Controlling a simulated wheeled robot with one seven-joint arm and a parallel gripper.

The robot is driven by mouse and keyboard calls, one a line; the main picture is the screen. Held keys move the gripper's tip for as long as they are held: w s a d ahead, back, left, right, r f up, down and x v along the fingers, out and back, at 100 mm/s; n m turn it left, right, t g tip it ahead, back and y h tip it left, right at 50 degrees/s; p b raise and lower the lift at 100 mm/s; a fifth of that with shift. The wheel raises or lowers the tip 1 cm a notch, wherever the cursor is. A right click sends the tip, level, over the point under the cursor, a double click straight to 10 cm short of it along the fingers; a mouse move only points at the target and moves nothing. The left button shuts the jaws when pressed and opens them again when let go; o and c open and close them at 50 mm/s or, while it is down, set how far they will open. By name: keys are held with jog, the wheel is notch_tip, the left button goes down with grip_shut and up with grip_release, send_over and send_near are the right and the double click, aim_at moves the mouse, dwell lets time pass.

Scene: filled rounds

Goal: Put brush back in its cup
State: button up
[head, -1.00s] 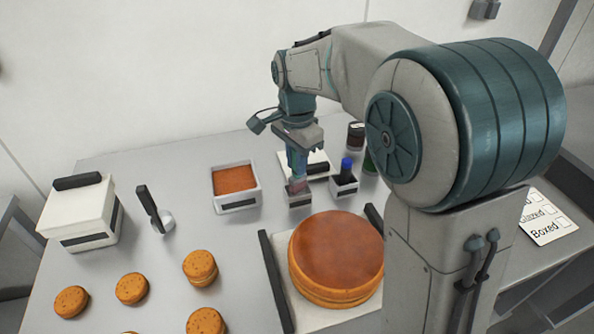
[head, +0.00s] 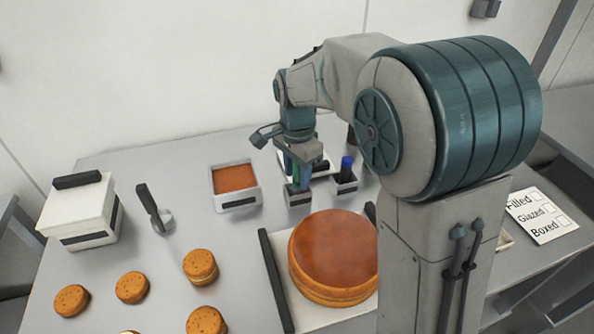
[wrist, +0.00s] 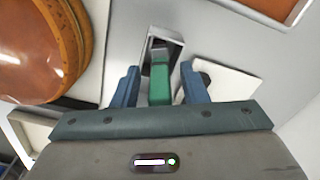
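The brush's green handle (wrist: 160,82) stands between my two blue fingers in the wrist view, with a gap on each side. Its lower end is inside a small square cup (wrist: 177,35). In the head view this cup (head: 299,202) stands on the table behind the large round cake, and the handle is mostly hidden by my fingers. My gripper (head: 299,186) is open around the handle, right over the cup; it also shows in the wrist view (wrist: 160,90). The bristles are hidden.
A second cup (head: 345,189) with a blue-handled brush (head: 347,165) stands close on the right. A square tub of orange filling (head: 236,180) is on the left. The large cake (head: 333,255) is in front. A white lidded box (head: 80,212) and several small rounds stand farther left.

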notch_tip(320, 180, up, 12)
jog(key=shift+r+p, duration=0.15)
jog(key=shift+p, duration=0.15)
jog(key=s+d+f+n+t, duration=0.1)
jog(key=s+d+f+n, duration=0.2)
jog(key=s, duration=0.3)
jog(key=s+d+f+n+t, duration=0.1)
jog(key=s+d+f+n, duration=0.2)
jog(key=s+d, duration=0.3)
jog(key=s+d+f+n, duration=0.3)
jog(key=s+d, duration=0.1)
jog(key=s, duration=0.2)
jog(key=shift+s+d+n+t, duration=0.1)
jog(key=shift+d+n+t, duration=0.3)
jog(key=shift+s+d+f, duration=0.1)
jog(key=shift+s+f, duration=0.1)
jog(key=shift+s, duration=0.05)
